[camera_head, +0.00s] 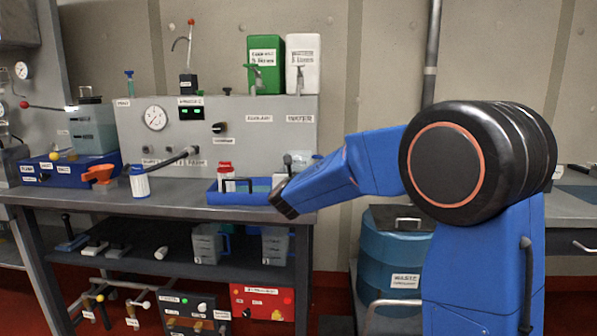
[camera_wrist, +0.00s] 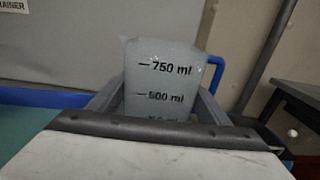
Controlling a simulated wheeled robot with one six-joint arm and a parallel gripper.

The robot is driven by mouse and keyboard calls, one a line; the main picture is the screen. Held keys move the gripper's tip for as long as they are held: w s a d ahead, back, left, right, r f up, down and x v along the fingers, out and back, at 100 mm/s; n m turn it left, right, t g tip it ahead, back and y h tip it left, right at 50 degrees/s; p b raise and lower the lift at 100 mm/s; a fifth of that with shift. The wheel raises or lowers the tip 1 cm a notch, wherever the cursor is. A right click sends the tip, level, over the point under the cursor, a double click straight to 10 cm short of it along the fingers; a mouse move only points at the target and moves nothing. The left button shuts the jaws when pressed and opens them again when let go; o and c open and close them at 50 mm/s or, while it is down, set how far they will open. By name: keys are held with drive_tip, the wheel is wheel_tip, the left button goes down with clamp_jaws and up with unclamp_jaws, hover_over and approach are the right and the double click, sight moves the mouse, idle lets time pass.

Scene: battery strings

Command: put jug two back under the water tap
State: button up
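A translucent grey jug (camera_wrist: 163,82) with 750 ml and 500 ml marks stands upright in the wrist view. The fingers of my gripper (camera_wrist: 160,112) press against both its sides; its lower part is hidden, and no jug number shows. In the head view my arm's wrist end covers the gripper, at the right end of the blue tray (camera_head: 225,198). The white 5-litre container (camera_head: 304,50) sits on the panel top above the WATER label (camera_head: 300,119), with a small tap (camera_head: 299,80) on its front.
Two more grey jugs (camera_head: 207,245) (camera_head: 275,247) stand on the lower shelf; their numbers are unreadable. A red-capped white bottle (camera_head: 226,178) is in the tray. A green container (camera_head: 265,52) stands beside the white one. A blue waste drum (camera_head: 388,262) stands right of the bench.

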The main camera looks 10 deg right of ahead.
drive_tip(key=o, duration=0.4)
drive_tip(key=shift+c, duration=0.2)
drive_tip(key=shift+r, duration=0.1)
drive_tip(key=v, duration=1.2)
drive_tip(key=shift+r, duration=0.1)
drive_tip(key=shift+s, duration=0.1)
